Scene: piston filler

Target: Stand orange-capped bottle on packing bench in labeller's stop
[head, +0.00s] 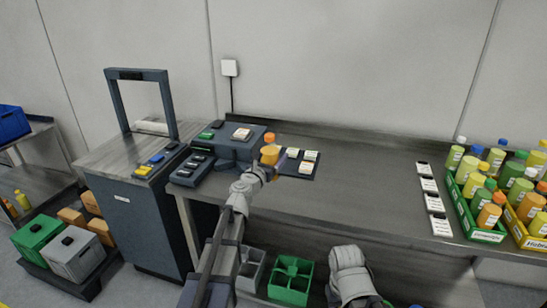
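An orange-capped bottle (269,154) with a yellow-orange body is upright at the right end of the dark labeller (222,146), over the packing bench (365,192). My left gripper (267,171) is right at the bottle's lower part. My own wrist hides the fingertips and the bottle's base, so I cannot tell whether the fingers are closed on it or whether it rests on the stop. My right arm shows at the bottom middle in front of the bench; its gripper is not in view.
Label cards lie on a dark mat (293,172) just right of the bottle. Green (476,229) and yellow (519,232) crates of bottles stand at the bench's right end, beside a row of white cards (430,185). The bench's middle is clear. Bins (291,279) stand below.

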